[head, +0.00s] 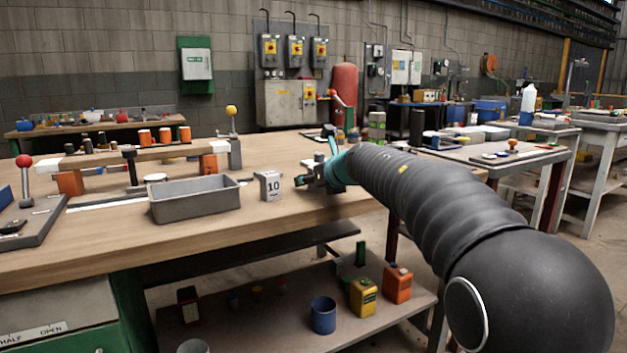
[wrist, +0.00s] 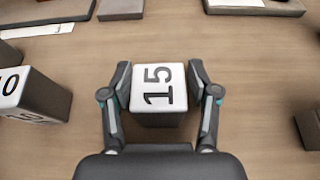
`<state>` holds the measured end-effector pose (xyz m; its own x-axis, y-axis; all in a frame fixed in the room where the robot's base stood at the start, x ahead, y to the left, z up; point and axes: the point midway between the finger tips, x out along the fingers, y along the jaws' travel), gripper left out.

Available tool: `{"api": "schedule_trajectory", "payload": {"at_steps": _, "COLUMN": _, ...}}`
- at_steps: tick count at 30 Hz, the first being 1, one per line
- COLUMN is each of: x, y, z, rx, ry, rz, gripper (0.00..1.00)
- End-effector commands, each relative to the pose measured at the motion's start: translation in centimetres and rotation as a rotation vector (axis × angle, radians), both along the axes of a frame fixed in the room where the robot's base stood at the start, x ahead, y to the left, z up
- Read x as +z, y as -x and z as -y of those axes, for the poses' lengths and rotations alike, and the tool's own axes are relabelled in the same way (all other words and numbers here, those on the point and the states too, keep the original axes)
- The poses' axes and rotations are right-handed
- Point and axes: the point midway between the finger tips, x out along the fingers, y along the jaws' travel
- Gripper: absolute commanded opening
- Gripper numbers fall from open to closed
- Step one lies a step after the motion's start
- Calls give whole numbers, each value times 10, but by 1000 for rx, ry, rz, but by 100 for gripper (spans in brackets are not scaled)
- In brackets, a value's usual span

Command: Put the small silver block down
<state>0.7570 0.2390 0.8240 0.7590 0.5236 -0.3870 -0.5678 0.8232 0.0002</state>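In the wrist view, a small block (wrist: 158,88) with a white top marked 15 and dark grey sides sits between the two fingers of my gripper (wrist: 160,82). The fingers lie along its left and right sides and look closed on it. In the head view my gripper (head: 316,178) is low over the right part of the workbench (head: 330,205), and the block it holds is hidden there. Whether the block touches the bench top I cannot tell.
A block marked 10 (head: 270,186) stands just left of my gripper, also in the wrist view (wrist: 35,95). A grey metal bin (head: 194,200) is further left. A dark object (wrist: 309,130) lies at right in the wrist view. Bare wood lies around the held block.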

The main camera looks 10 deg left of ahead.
Motion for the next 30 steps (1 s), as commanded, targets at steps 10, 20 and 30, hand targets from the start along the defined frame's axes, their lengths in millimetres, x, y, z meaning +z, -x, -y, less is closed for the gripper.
{"api": "schedule_trajectory", "payload": {"at_steps": 10, "x": 5, "y": 4, "z": 3, "rx": 0, "ry": -1, "rz": 1, "gripper": 60}}
{"api": "schedule_trajectory", "payload": {"at_steps": 20, "x": 28, "y": 48, "z": 33, "rx": -1, "ry": -2, "rz": 1, "gripper": 60}}
{"api": "schedule_trajectory", "payload": {"at_steps": 30, "x": 47, "y": 85, "z": 60, "rx": -1, "ry": 0, "rz": 1, "gripper": 60}}
